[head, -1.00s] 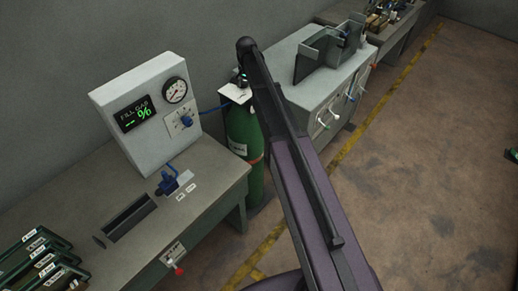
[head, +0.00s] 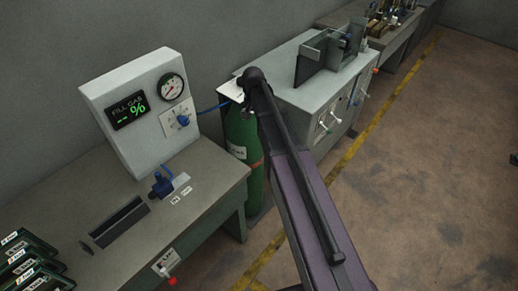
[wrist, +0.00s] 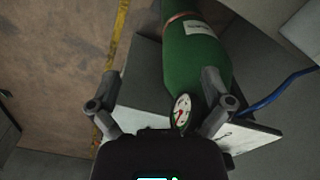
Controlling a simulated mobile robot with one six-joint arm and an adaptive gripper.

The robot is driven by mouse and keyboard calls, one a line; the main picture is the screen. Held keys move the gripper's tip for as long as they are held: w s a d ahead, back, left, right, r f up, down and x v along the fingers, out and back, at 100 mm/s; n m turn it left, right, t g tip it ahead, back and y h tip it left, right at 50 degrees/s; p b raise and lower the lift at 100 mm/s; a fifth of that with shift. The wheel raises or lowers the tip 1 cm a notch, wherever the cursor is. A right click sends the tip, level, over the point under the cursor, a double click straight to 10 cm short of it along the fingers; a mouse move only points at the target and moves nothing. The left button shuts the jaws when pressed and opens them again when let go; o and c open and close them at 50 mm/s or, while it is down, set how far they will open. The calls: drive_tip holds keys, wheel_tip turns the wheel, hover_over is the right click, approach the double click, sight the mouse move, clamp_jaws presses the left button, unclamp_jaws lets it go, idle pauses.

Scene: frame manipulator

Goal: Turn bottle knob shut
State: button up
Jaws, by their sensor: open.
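The green gas bottle (head: 243,138) stands upright between the left bench and the grey cabinet. In the wrist view the bottle (wrist: 197,62) lies beyond my gripper, with its neck towards me and a round white gauge (wrist: 182,110) at its top. My gripper (wrist: 160,106) is open, with its fingers spread to the left and right of the gauge and nothing visibly held. I cannot make out the bottle knob in either view; my arm covers part of the bottle top in the head view.
A white plate (wrist: 250,136) is by the bottle's neck, and a blue hose (wrist: 272,92) runs close by. A fill-gas panel (head: 145,92) stands on the left bench. The grey cabinet (head: 305,90) is right of the bottle.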

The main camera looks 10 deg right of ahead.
drive_tip(key=s+f+n+b, duration=0.2)
drive_tip(key=s+f+b, duration=0.3)
drive_tip(key=s, duration=0.3)
drive_tip(key=shift+s+f, duration=0.15)
drive_tip(key=shift+f, duration=0.35)
drive_tip(key=shift+s, duration=0.1)
drive_tip(key=s+n, duration=0.3)
drive_tip(key=s, duration=1)
drive_tip(key=shift+s, duration=0.3)
idle(1.0)
